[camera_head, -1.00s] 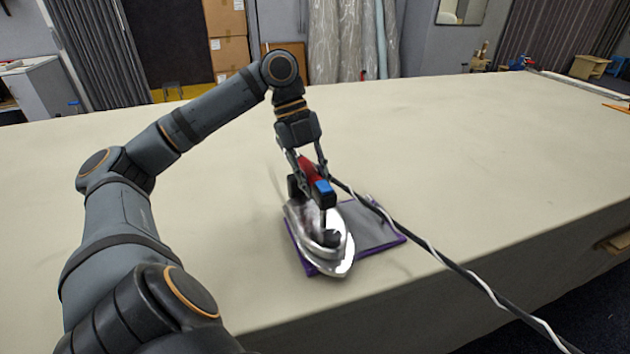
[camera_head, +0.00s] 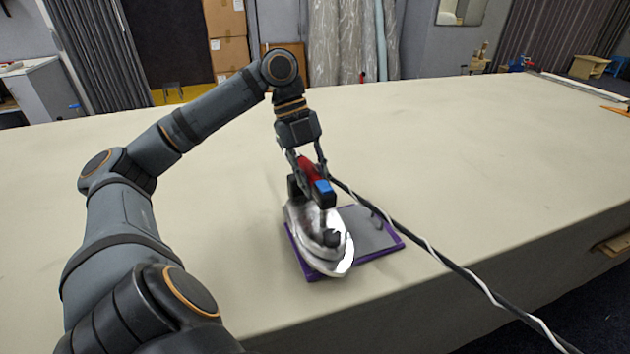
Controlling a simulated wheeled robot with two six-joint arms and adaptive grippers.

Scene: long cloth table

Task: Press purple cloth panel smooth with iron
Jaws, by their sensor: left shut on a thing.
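The iron (camera_head: 322,245) is silver with a dark handle and red and blue parts. It rests over the left part of the cloth panel, its tip pointing toward the table's front edge. The panel (camera_head: 372,234) shows a grey face with a purple border and lies near the front edge. The iron hides much of its left side. My left gripper (camera_head: 308,172) is shut on the iron's handle from above. My right gripper is not in view.
A black and white cord (camera_head: 455,265) runs from the iron across the table and over the front edge at right. A ruler-like strip (camera_head: 580,84) lies at the far right.

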